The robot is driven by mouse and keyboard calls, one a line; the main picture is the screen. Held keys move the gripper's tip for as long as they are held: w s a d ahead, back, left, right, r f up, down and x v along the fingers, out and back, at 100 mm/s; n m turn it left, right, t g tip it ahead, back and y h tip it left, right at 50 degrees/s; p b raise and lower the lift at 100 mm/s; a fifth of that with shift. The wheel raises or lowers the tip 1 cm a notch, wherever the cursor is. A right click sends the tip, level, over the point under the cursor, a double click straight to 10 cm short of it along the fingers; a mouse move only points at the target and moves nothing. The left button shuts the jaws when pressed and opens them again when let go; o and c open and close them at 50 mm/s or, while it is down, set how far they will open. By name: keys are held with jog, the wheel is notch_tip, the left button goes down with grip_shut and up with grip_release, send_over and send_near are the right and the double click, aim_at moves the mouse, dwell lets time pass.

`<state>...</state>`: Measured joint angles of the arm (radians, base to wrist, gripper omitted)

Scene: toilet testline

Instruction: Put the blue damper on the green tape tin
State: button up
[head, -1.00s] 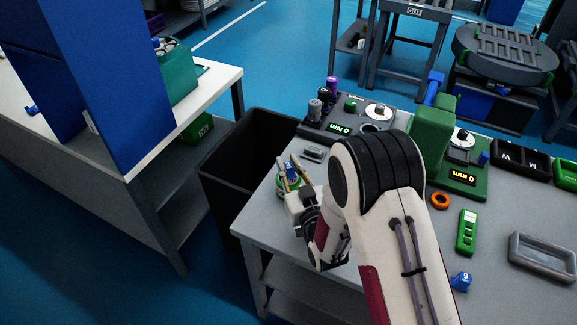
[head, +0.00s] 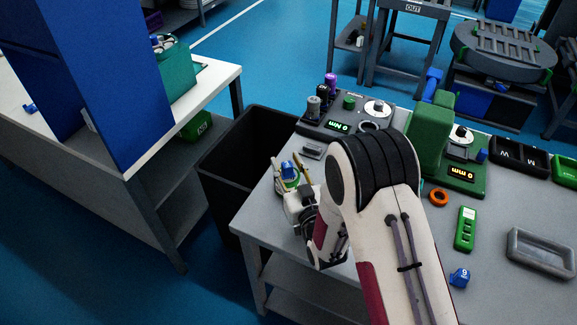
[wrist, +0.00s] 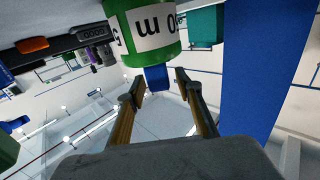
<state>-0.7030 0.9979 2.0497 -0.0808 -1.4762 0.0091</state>
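The blue damper (head: 288,170) sits on top of the green tape tin (head: 291,184), near the left edge of the grey table. In the wrist view, which looks upside down, the tin (wrist: 146,27) has a white label with dark lettering, and the damper (wrist: 157,78) appears against its end. My gripper (head: 290,168) is around the damper with one finger on each side. In the wrist view my gripper (wrist: 158,84) is open, with narrow gaps between the fingers and the damper. My wrist partly hides the tin in the head view.
A black bin (head: 237,160) stands left of the table (head: 390,285). A small grey tray (head: 313,151) and a grey device (head: 345,124) lie behind the tin. An orange ring (head: 438,198), a green tool (head: 465,229) and a blue weight (head: 460,277) lie to the right.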

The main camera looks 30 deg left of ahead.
jog(key=shift+r, duration=0.1)
jog(key=v, duration=1.2)
jog(key=shift+w+r, duration=0.1)
jog(key=shift+r, duration=0.05)
dwell(1.0)
jog(key=w+d+r+m+h, duration=0.2)
jog(key=w+d+r+h, duration=0.3)
jog(key=w+d+r, duration=0.35)
jog(key=s+d+r+m+g+h, duration=0.2)
jog(key=d+r+h, duration=0.25)
jog(key=d, duration=0.75)
jog(key=s+d+r+m+g+h, duration=0.25)
jog(key=s+d+r, duration=0.35)
jog(key=s+d, duration=0.5)
jog(key=s+d+r+m+g, duration=0.1)
jog(key=s+d, duration=0.5)
jog(key=s, duration=1)
jog(key=shift+r+m+g+h, duration=0.15)
jog(key=shift+m+g+h, duration=0.25)
jog(key=shift+m+g, duration=0.4)
